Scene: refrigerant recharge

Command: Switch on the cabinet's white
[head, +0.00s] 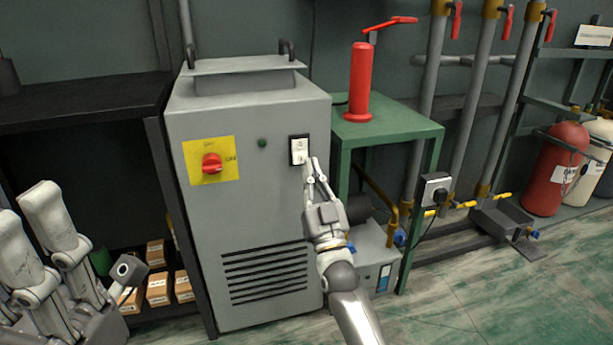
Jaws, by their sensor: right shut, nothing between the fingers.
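The grey cabinet (262,210) stands in the middle of the view. Its white switch (299,147), in a black frame, sits at the upper right of the front face. My right gripper (310,163) is shut and empty, with its fingertips at the lower right edge of the switch. I cannot tell whether the fingertips touch it. The switch's position is too small to read. A red rotary knob on a yellow plate (228,160) and a small dark green button (262,143) are left of the switch.
A green table (408,131) with a red hand pump (360,85) stands right of the cabinet. Grey pipes with red handles run up behind it. A dark shelf (80,105) is at left, with small boxes (158,289) below. Gas cylinders (557,168) stand at far right.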

